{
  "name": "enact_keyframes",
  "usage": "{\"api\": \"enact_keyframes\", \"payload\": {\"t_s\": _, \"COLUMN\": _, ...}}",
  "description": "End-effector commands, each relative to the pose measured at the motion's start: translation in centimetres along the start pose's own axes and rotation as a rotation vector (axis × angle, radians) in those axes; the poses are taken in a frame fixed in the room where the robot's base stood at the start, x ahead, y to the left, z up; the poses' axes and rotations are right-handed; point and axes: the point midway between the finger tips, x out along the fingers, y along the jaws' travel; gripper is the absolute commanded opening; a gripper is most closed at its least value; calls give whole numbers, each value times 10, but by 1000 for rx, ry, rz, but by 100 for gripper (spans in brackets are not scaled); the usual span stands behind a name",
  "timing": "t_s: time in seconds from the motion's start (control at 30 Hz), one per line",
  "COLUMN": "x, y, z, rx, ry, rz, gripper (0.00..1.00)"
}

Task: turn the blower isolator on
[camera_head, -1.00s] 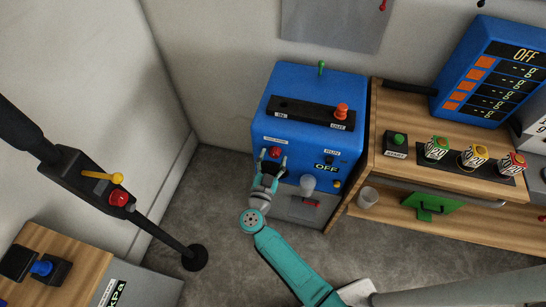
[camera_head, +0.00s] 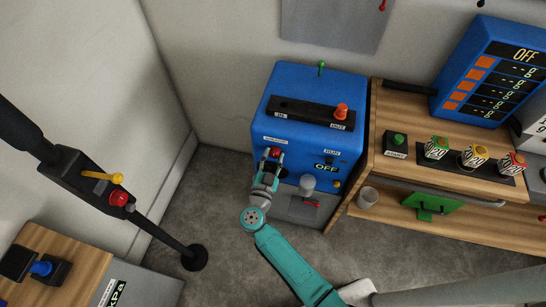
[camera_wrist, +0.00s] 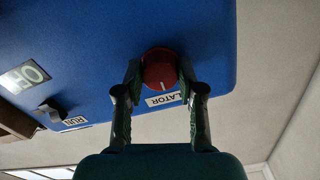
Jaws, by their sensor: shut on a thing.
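The blue blower cabinet (camera_head: 312,90) stands against the wall. Its red round isolator knob (camera_head: 275,152) is on the front face at the left, under a white label. In the wrist view the red knob (camera_wrist: 159,70) has a pale pointer mark near its lower edge, and part of its label (camera_wrist: 163,99) reads "LATOR". My gripper (camera_head: 270,158) is at the knob, with a finger on each side of it. In the wrist view my gripper (camera_wrist: 160,82) is shut on the knob. The cabinet's display (camera_head: 326,167) reads OFF.
A small RUN switch (camera_head: 329,159) sits right of the knob, above the display. A grey spout (camera_head: 307,183) juts out below it. A wooden bench (camera_head: 400,172) with several buttons stands to the right. A dark post with a red button (camera_head: 119,198) stands at the left.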

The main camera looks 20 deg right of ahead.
Motion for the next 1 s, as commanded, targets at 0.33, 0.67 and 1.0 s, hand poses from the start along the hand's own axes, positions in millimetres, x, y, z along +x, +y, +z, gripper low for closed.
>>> {"api": "enact_keyframes", "payload": {"t_s": 0.33, "x": 0, "y": 0, "z": 0, "rx": 240, "ry": 0, "rz": 1, "gripper": 3}}
{"api": "enact_keyframes", "payload": {"t_s": 0.67, "x": 0, "y": 0, "z": 0, "rx": 554, "ry": 1, "rz": 1, "gripper": 3}}
{"api": "enact_keyframes", "payload": {"t_s": 1.0, "x": 0, "y": 0, "z": 0, "rx": 877, "ry": 1, "rz": 1, "gripper": 3}}
